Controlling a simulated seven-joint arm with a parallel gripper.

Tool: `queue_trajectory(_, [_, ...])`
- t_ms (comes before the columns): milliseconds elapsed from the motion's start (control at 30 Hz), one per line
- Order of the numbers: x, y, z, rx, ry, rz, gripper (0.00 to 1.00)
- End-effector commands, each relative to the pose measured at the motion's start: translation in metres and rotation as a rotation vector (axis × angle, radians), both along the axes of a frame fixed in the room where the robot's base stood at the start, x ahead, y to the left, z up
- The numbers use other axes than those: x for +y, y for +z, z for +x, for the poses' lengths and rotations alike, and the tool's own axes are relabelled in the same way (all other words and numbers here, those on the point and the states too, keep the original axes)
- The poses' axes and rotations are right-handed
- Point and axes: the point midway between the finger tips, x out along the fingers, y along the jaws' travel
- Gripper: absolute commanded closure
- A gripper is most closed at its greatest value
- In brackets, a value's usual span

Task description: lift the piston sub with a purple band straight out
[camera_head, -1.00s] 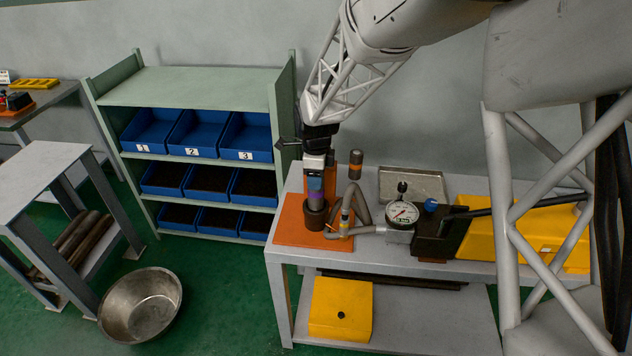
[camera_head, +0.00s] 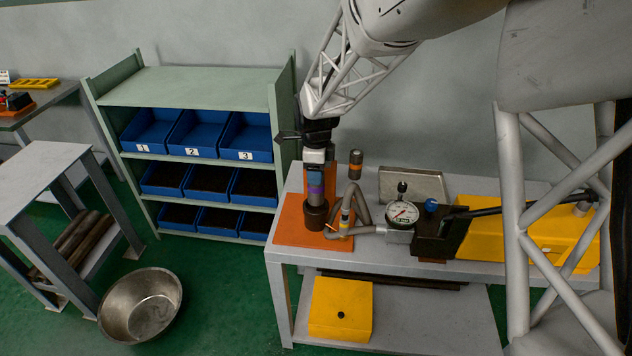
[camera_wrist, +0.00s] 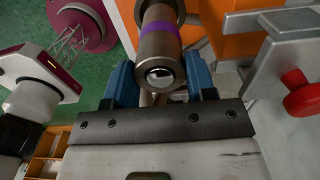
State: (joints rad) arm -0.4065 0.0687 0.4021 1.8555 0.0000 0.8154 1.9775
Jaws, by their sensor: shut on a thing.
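The piston sub with the purple band (camera_head: 315,189) is a grey metal cylinder. It stands upright with its lower end in a dark round socket (camera_head: 315,216) on the orange plate (camera_head: 290,222). In the wrist view the sub (camera_wrist: 159,48) reaches up between the blue fingers, its round end facing the camera and the purple band beyond it. My gripper (camera_head: 315,168) points down over the sub and is shut on its upper end. The sub's lower end is hidden in the socket.
A hose (camera_head: 361,205) and a pressure gauge (camera_head: 402,212) are close to the right of the socket. A dark cylinder with an orange band (camera_head: 355,166) stands behind. A shelf with blue bins (camera_head: 245,138) is to the left. A metal bowl (camera_head: 140,305) sits on the floor.

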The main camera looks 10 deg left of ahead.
Motion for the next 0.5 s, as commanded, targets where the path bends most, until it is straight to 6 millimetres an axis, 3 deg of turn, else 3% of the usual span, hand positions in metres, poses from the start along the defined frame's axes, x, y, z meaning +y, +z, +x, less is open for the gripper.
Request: queue_trajectory(500, [0.0002,0.0112,0.0004,-0.002,0.0,0.001,0.76])
